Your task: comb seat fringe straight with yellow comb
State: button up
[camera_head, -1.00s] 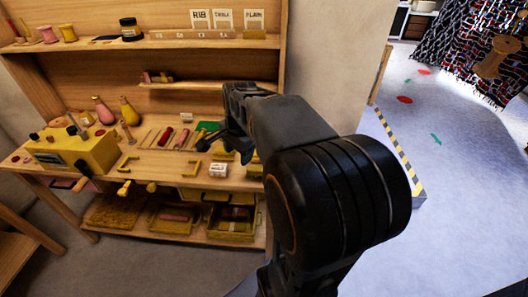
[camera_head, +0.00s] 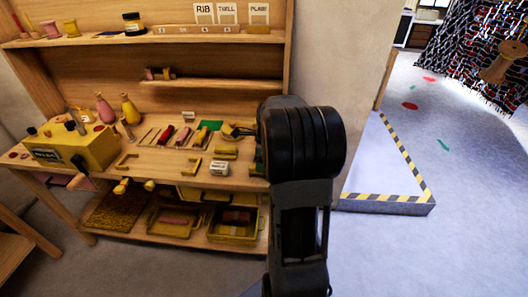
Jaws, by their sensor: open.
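Several small yellow pieces lie on the wooden workbench (camera_head: 165,163): a bar-shaped one (camera_head: 225,153) near my arm, a bracket-shaped one (camera_head: 195,167) and another bracket (camera_head: 127,161) further left. Any of them is too small to confirm as the yellow comb. A dark multicolour woven rag cloth (camera_head: 470,50) with ragged ends hangs at the upper right. No seat with a fringe can be made out. My arm stands upright at the bench's right end.
A yellow box-shaped device (camera_head: 75,150) stands at the bench's left. Yellow trays (camera_head: 232,232) sit on the lower shelf. A striped low platform edge (camera_head: 385,198) lies right of my arm. Open floor (camera_head: 465,215) extends beyond it, with coloured scraps.

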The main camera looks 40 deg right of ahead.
jog(key=shift+w+a+f, duration=0.1)
jog(key=shift+f, duration=1.1)
jog(key=shift+w+a+f, duration=0.1)
jog(key=shift+f, duration=1.05)
jog(key=shift+c, duration=0.2)
jog(key=c, duration=0.9)
jog(key=o, duration=0.6)
jog(key=shift+r, duration=0.15)
jog(key=shift+r+p, duration=0.65)
jog(key=shift+r, duration=0.15)
